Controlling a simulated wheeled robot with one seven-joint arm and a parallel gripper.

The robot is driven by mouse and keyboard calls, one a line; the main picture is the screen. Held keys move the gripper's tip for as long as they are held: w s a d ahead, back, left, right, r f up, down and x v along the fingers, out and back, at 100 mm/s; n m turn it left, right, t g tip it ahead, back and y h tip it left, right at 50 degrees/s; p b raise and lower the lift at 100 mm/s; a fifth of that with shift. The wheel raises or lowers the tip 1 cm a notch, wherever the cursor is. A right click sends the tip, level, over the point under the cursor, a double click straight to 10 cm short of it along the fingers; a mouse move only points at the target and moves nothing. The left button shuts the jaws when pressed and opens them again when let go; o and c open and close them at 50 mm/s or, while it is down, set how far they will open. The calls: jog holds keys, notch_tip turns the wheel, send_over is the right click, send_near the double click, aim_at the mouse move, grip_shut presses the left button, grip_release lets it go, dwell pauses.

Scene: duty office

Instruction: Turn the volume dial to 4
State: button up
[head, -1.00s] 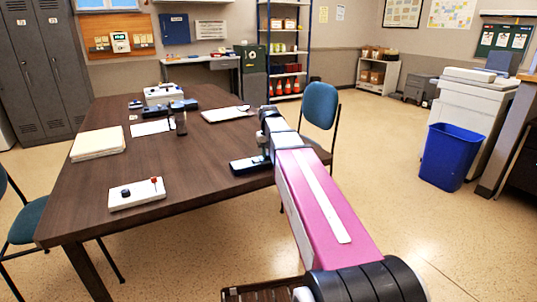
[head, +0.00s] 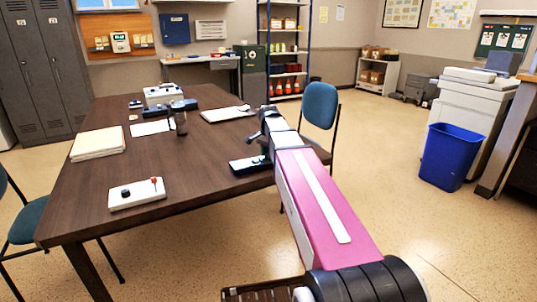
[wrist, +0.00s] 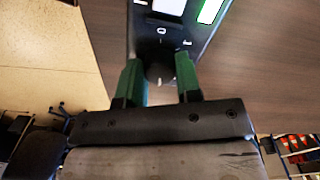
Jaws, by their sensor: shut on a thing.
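In the wrist view a dark device (wrist: 203,45) lies on the brown table, with a white panel, a bright green-edged panel and white marks on its top face. A dark round dial (wrist: 158,73) sits at its near end. My gripper (wrist: 160,66) is shut on the dial, one green finger on each side. The dial's pointer and number are too dark and small to read. In the head view the device (head: 247,166) lies at the table's right edge, and my arm hides its dial end.
A white box (head: 136,194) with a black knob and a red lever lies at the table's near edge. A paper stack (head: 97,143), a clipboard (head: 226,114) and several dark devices lie farther back. A blue chair (head: 319,106) stands right of the table.

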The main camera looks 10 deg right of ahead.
jog(key=shift+m, duration=1.9)
jog(key=o, duration=0.9)
jog(key=shift+o, duration=0.2)
jog(key=shift+r, duration=0.15)
notch_tip(320, 180, up, 11)
jog(key=shift+f, duration=0.2)
